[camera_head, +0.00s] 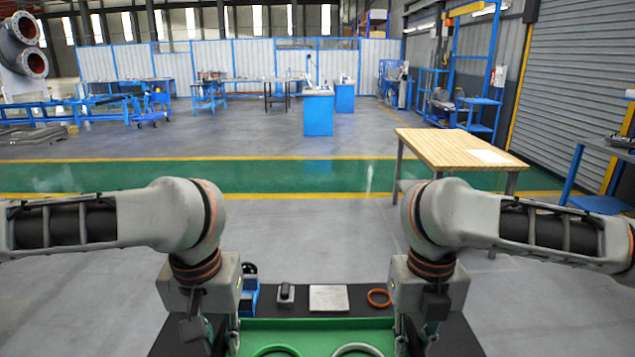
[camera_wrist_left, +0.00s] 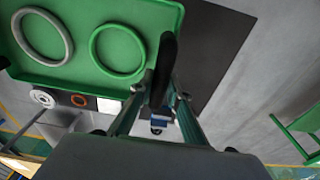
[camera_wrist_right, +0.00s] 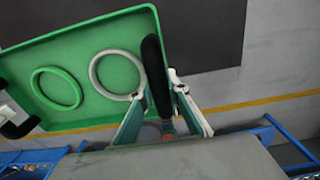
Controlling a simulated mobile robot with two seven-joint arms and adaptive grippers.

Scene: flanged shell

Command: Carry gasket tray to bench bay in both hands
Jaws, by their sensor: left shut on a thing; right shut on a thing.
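The green gasket tray (camera_head: 315,335) is at the bottom centre of the head view, its near part cut off. It holds a green ring (camera_wrist_left: 118,50) and a pale grey ring (camera_wrist_right: 117,74), lying apart inside the rim. My left gripper (camera_head: 212,338) is shut on the black handle (camera_wrist_left: 162,72) at the tray's left end. My right gripper (camera_head: 416,338) is shut on the black handle (camera_wrist_right: 157,76) at its right end. The fingertips are partly hidden in the head view. I cannot tell whether the tray rests on the dark surface or hangs just above it.
On the dark surface (camera_head: 370,310) beyond the tray are a blue part (camera_head: 250,290), a grey block (camera_head: 286,293), a pale plate (camera_head: 329,298) and an orange ring (camera_head: 379,298). A wooden bench (camera_head: 440,146) with a white patch (camera_head: 490,156) stands ahead right.

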